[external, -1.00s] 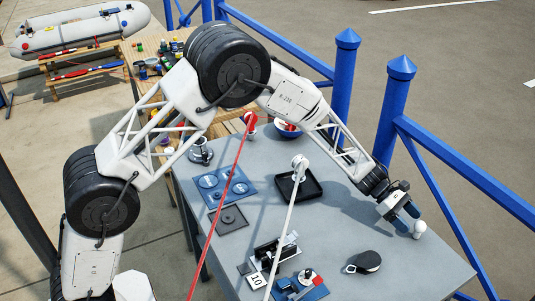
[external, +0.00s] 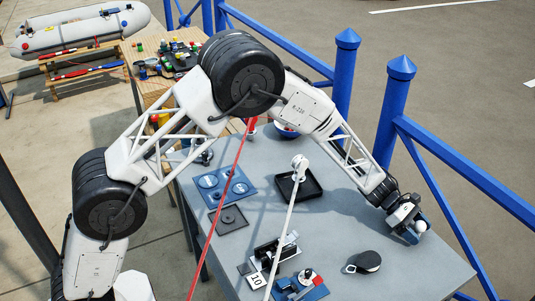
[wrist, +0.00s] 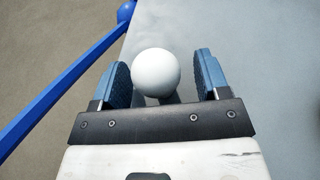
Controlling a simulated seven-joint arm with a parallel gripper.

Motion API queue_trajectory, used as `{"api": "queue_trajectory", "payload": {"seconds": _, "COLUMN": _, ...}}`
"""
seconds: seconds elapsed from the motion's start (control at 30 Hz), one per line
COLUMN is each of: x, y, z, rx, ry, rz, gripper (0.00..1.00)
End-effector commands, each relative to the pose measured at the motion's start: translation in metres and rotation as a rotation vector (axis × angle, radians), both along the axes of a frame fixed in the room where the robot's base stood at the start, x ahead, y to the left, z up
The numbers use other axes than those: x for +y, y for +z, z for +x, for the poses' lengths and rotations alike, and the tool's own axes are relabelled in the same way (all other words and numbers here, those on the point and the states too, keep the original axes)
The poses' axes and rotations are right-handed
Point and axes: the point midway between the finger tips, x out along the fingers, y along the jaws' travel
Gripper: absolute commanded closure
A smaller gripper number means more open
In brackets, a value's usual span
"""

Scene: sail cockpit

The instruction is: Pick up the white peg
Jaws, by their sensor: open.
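The white peg (external: 419,227) stands near the right edge of the grey table. In the wrist view its round white top (wrist: 156,72) sits between the two blue fingers, closer to the left one, and hides most of what is below it. My gripper (external: 412,230) is open around the peg, low over the table. In the wrist view a gap shows between the peg and the right finger of my gripper (wrist: 160,80). Whether the left finger touches the peg I cannot tell.
The grey table (external: 350,225) is bare around the peg. A black rounded block (external: 367,261) lies toward the front. A black tray (external: 300,186) and a white pole and red pole stand further left. A blue railing (external: 440,180) runs just beyond the table's right edge.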

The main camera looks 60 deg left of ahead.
Motion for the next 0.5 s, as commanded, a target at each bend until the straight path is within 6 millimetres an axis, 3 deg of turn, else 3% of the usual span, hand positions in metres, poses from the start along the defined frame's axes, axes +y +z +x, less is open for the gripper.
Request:
{"api": "queue_trajectory", "payload": {"seconds": 0.07, "x": 0.0, "y": 0.0, "z": 0.0, "rx": 0.0, "ry": 0.0, "rz": 0.0, "gripper": 0.34}}
{"api": "queue_trajectory", "payload": {"seconds": 0.4, "x": 0.0, "y": -0.0001, "z": -0.0001, "rx": 0.0, "ry": 0.0, "rz": 0.0, "gripper": 0.84}}
{"api": "queue_trajectory", "payload": {"seconds": 0.5, "x": 0.0, "y": -0.0001, "z": 0.0, "rx": 0.0, "ry": 0.0, "rz": 0.0, "gripper": 0.84}}
